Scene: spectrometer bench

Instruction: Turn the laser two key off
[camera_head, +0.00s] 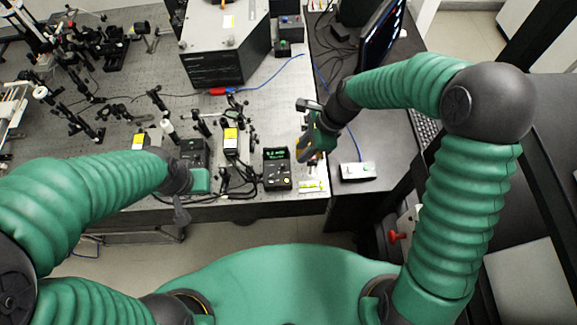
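A black controller box (277,168) with a lit green display and small knobs stands near the front edge of the optical bench. A second dark controller box (193,151) stands further left, partly hidden by my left arm. I cannot make out a key on either box, nor which is laser two. My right gripper (303,151) hangs just right of and above the lit box, apparently apart from it. Its finger opening is not clear. My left gripper (181,216) hangs in front of the bench edge, below the second box, with its fingers too small to judge.
A large grey instrument (222,45) stands at the back of the bench. Optics mounts and cables crowd the left. A small white box (357,171) sits on the dark side table, near a keyboard (425,128) and monitor (381,38). A yellow-green labelled item (312,186) lies beside the lit box.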

